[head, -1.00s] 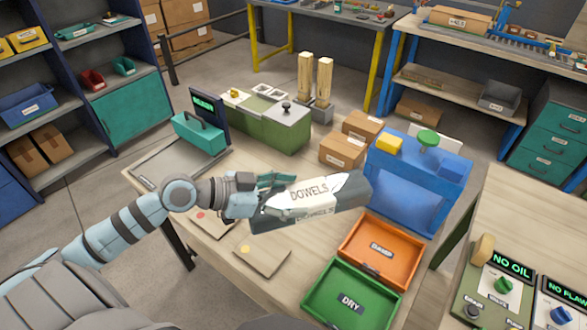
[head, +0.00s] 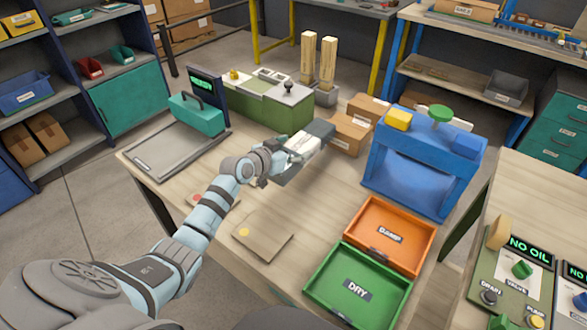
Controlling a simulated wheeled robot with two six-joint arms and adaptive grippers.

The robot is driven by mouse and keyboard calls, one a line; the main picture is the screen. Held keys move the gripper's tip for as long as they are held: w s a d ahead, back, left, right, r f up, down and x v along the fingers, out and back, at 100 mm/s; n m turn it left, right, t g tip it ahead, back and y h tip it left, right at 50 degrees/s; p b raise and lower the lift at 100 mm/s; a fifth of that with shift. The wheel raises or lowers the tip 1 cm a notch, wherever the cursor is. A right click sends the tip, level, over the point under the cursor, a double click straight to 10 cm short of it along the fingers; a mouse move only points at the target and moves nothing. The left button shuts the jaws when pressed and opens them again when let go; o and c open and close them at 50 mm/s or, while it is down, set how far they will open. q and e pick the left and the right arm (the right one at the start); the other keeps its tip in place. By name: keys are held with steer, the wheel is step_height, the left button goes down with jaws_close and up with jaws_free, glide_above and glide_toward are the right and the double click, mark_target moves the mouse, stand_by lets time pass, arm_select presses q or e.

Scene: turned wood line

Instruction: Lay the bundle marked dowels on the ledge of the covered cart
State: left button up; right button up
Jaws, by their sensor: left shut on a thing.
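My left gripper (head: 282,162) is shut on the dowels bundle (head: 308,141), a long wrapped pack with a white band and dark grey ends. The gripper holds it over the far part of the wooden table, pointing away to the upper right. Its lettering is not readable now, and the gripper hides its near end. I cannot make out a covered cart or its ledge in this view. My right gripper is not in view.
Cardboard boxes (head: 350,134) and a blue stand (head: 418,172) are right of the bundle. The orange tray (head: 418,262) and green tray (head: 336,318) lie at the front right. A green bench unit (head: 286,118) and teal case (head: 196,120) stand behind.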

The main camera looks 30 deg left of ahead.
arm_select(q)
step_height(320, 180, down, 6)
steer(key=shift+d+r+b, duration=0.15)
steer(key=shift+r+b, duration=0.05)
steer(key=shift+b, duration=0.9)
steer(key=shift+f, duration=0.1)
steer(key=o, duration=1.4)
steer(key=shift+f, duration=0.1)
steer(key=o, duration=0.3)
